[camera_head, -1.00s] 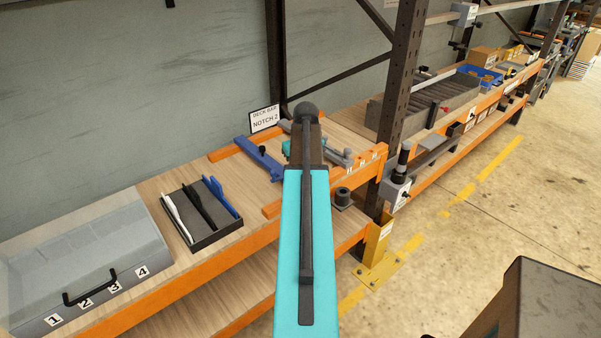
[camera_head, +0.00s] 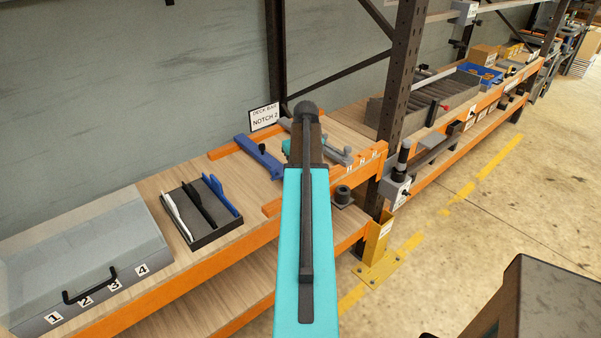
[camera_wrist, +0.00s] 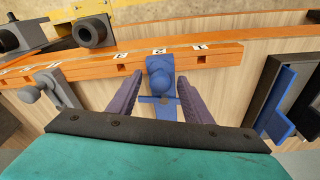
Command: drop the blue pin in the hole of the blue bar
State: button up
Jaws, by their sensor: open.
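The blue bar (camera_wrist: 158,63) runs from the orange rail at notch 2 back toward my wrist in the wrist view. In the head view the blue bar (camera_head: 259,158) lies left of my arm. My gripper (camera_wrist: 161,78) is open, with one dark finger on each side of the knob and a gap to both. The knob hides the hole, so I cannot tell how deep the pin sits.
The orange rail (camera_wrist: 205,53) carries numbered notches. A grey bar with a knob (camera_wrist: 58,84) lies to the left in the wrist view. In the head view a dark tray (camera_head: 204,237) holds white, black and blue pieces, beside a lidded grey box (camera_head: 70,315). A rack post (camera_head: 400,90) stands right.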

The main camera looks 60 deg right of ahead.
notch_tip(320, 180, up, 14)
jog(key=s+a+b, duration=0.1)
jog(key=b, duration=0.2)
jog(key=shift+s+f, duration=0.2)
jog(key=shift+s, duration=0.15)
dwell(0.4)
dwell(1.0)
